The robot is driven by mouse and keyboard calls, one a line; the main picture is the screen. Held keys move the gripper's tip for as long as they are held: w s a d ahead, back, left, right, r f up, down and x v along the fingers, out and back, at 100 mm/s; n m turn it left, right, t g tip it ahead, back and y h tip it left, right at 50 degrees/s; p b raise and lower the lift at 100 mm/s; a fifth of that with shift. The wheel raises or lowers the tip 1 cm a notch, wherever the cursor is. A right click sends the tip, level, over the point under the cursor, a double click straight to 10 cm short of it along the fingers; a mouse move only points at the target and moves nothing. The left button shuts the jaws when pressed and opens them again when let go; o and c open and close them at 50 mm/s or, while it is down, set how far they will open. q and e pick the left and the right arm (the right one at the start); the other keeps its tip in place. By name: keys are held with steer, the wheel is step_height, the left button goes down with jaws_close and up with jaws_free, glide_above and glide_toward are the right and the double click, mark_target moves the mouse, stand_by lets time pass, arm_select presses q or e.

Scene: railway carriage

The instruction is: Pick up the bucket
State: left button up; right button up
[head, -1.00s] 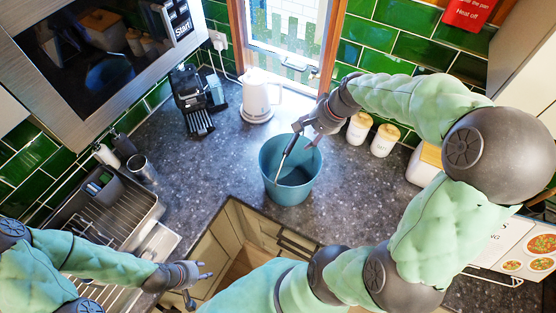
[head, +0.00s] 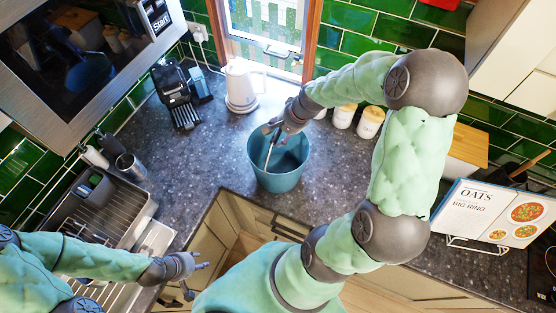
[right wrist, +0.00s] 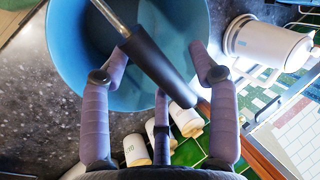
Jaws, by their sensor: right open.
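A teal-blue bucket (head: 272,181) stands upright on the dark speckled counter; its mouth faces up. A metal rod with a dark grip (right wrist: 160,65) crosses the mouth in the right wrist view; whether it is the bucket's handle I cannot tell. My right gripper (head: 277,131) is above the far rim, its fingers spread. In the right wrist view, the fingers (right wrist: 160,62) stand on either side of the dark grip without closing on it. The bucket also fills the top there (right wrist: 68,60). My left gripper (head: 194,279) is open and empty, low by the sink, away from the bucket.
A white kettle (head: 241,88) and a black coffee machine (head: 176,97) stand behind the bucket. A dish rack (head: 105,212) is at left, a recipe book (head: 495,213) at right. Counter left of the bucket is clear.

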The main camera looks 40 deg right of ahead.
steer(key=shift+w+a+f, duration=0.1)
steer(key=shift+w+f, duration=0.05)
steer(key=shift+f, duration=0.2)
steer(key=shift+f, duration=0.2)
stand_by(0.4)
jaws_close()
